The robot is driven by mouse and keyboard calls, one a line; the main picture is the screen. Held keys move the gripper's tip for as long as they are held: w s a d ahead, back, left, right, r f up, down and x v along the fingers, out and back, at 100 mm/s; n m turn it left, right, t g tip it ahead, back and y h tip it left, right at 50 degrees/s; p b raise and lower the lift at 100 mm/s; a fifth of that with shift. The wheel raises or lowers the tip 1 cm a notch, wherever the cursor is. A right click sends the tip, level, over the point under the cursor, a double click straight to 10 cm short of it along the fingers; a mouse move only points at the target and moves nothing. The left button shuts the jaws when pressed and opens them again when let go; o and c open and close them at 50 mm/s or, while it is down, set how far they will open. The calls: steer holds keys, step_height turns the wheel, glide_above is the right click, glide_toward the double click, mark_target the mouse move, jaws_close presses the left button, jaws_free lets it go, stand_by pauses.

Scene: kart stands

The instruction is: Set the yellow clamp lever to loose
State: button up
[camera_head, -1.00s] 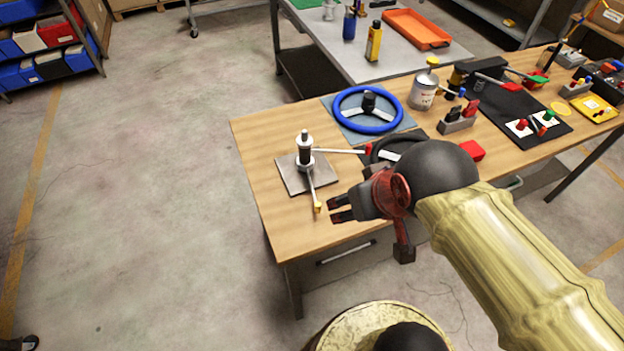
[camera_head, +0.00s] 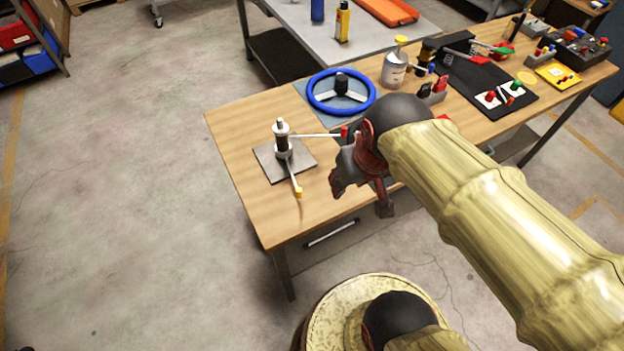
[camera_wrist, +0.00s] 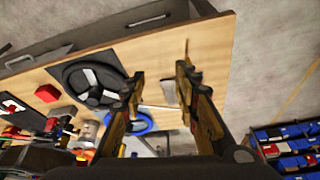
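The clamp post (camera_head: 283,142) stands upright on a grey square plate (camera_head: 268,165) near the left end of the wooden table. Its yellow-tipped lever (camera_head: 298,191) points toward the table's front edge. A second lever with a red tip (camera_head: 344,131) points right from the same post. My gripper (camera_head: 337,183) is just right of the yellow tip in the head view, apart from it. In the wrist view my gripper (camera_wrist: 160,78) is open, its fingers apart and nothing held. The grey plate (camera_wrist: 171,92) shows between the fingers; the yellow tip is not clear there.
A blue steering wheel (camera_head: 341,92) lies behind the clamp. A black wheel (camera_wrist: 93,82) shows beside my gripper in the wrist view. A tin (camera_head: 394,70) and a black mat (camera_head: 480,85) with small controls are farther right. The table's left front is clear.

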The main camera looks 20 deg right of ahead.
steer(key=w+d+f+m+g+p, duration=0.1)
steer(key=d, duration=0.1)
steer(key=d+f+m+g+y+p, duration=0.1)
steer(key=d+f+p, duration=0.1)
steer(key=w+d+f+m+g+p, duration=0.1)
steer(key=d+m+g, duration=0.1)
steer(key=shift+w+d+f+y, duration=0.1)
steer(key=shift+w+f+y, duration=0.15)
steer(key=shift+w+y, duration=0.15)
jaws_close()
steer(key=w+d+f+m+g+y+p, duration=0.1)
steer(key=w+d+f+m+y+p, duration=0.3)
steer(key=f+m, duration=0.3)
steer(key=w+m+y, duration=0.1)
steer(key=w+m, duration=0.1)
steer(key=w+m+t+y, duration=0.1)
steer(key=m, duration=0.1)
steer(key=w+m+y+p, duration=0.1)
steer(key=w+m+y, duration=0.1)
steer(key=shift+w+a+f+t, duration=0.1)
steer(key=shift+w+f+t, duration=0.2)
steer(key=shift+f, duration=0.1)
